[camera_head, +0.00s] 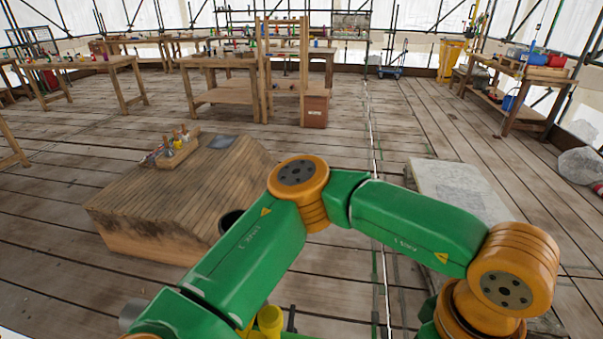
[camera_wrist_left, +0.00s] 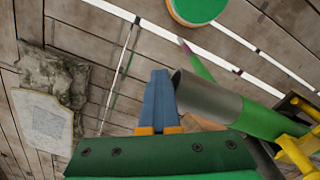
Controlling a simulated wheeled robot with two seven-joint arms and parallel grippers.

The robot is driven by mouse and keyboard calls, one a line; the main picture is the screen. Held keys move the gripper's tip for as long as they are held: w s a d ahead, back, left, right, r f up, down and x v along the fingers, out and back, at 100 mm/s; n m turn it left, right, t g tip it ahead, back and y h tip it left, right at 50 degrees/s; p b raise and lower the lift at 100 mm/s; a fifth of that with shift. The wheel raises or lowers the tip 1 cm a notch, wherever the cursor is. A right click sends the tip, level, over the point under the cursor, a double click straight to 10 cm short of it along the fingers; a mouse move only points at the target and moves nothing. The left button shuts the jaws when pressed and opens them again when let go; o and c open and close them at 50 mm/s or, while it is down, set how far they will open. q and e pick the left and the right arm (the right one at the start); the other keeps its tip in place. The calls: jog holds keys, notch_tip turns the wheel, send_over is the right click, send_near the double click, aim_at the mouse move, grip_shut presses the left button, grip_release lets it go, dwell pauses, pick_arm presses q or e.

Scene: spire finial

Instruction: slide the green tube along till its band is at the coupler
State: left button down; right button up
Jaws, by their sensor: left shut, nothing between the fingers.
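In the left wrist view, my left gripper (camera_wrist_left: 160,85) has its blue fingers together, with nothing between them. Just right of the fingertips is a thick tube with a grey open end (camera_wrist_left: 207,97) and a green length (camera_wrist_left: 265,122) behind it, lying tilted. I cannot tell whether the fingers touch it. A thinner green piece with a purple end (camera_wrist_left: 198,66) shows beyond it. Which part is the band or the coupler is unclear. In the head view a grey cylinder end (camera_head: 132,314) shows at the bottom left. My arm hides much of the work area; my right gripper is not seen.
A wooden platform (camera_head: 150,205) with a bottle rack (camera_head: 177,150) and a dark round opening stands left of my arm. A pale slab (camera_head: 455,188) lies at right. Yellow parts (camera_wrist_left: 300,150) sit beside the tube. Workbenches stand far back; the plank floor between is mostly clear.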

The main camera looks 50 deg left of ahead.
pick_arm(q)
jog(key=shift+s+a+b, duration=0.35)
jog(key=shift+s+a, duration=0.2)
jog(key=shift+a, duration=0.15)
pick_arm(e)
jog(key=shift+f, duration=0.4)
pick_arm(q)
jog(key=shift+s+a+f+b, duration=0.1)
jog(key=shift+s+a+b, duration=0.25)
jog(key=shift+s+b, duration=0.4)
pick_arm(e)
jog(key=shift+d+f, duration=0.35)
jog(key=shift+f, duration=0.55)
pick_arm(q)
jog(key=shift+s, duration=0.2)
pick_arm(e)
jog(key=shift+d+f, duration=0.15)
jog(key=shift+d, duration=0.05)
pick_arm(q)
jog(key=shift+w+d, duration=0.15)
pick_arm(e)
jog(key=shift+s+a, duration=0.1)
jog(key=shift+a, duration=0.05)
